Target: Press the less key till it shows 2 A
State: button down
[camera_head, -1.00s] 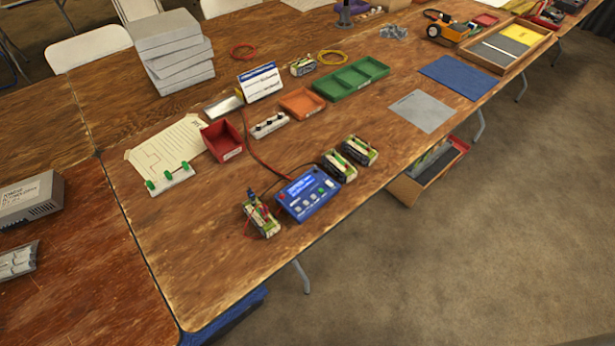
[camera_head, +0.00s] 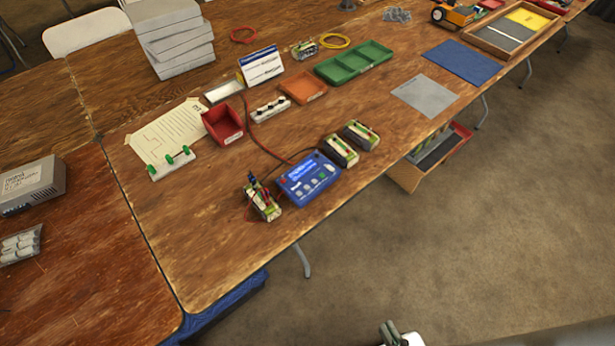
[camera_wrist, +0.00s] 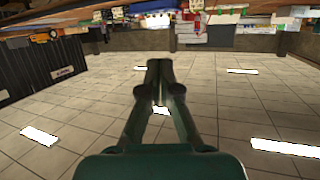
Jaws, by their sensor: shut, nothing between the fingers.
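The blue charger (camera_head: 308,178) lies near the front edge of the wooden table in the head view. It has a display at its upper left and a row of small keys along its lower face. The display's figures and key labels are too small to read. A battery pack (camera_head: 262,203) stands at its left with red and dark leads. My gripper (camera_head: 390,328) shows at the bottom of the head view, well off the table front and apart from the charger. In the wrist view my gripper (camera_wrist: 159,68) has its fingers together, with nothing between them.
Two more battery packs (camera_head: 341,151) (camera_head: 361,135) stand right of the charger. A red bin (camera_head: 222,125), an orange tray (camera_head: 302,88) and a green tray (camera_head: 353,63) lie behind. A grey mat (camera_head: 425,95) lies to the right. Open floor (camera_head: 470,240) lies before the table.

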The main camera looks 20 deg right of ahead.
jog(key=w+f+m+g, duration=0.1)
jog(key=w+f+m, duration=0.1)
jog(key=w+f, duration=0.65)
notch_tip(320, 180, up, 12)
jog(key=m+g+y, duration=0.2)
jog(key=g+y, duration=0.2)
jog(key=g, duration=0.1)
send_over(309, 188)
jog(key=shift+r, duration=0.15)
jog(key=shift+f, duration=4.4)
jog(key=shift+f, duration=0.1)
jog(key=shift+f, duration=0.3)
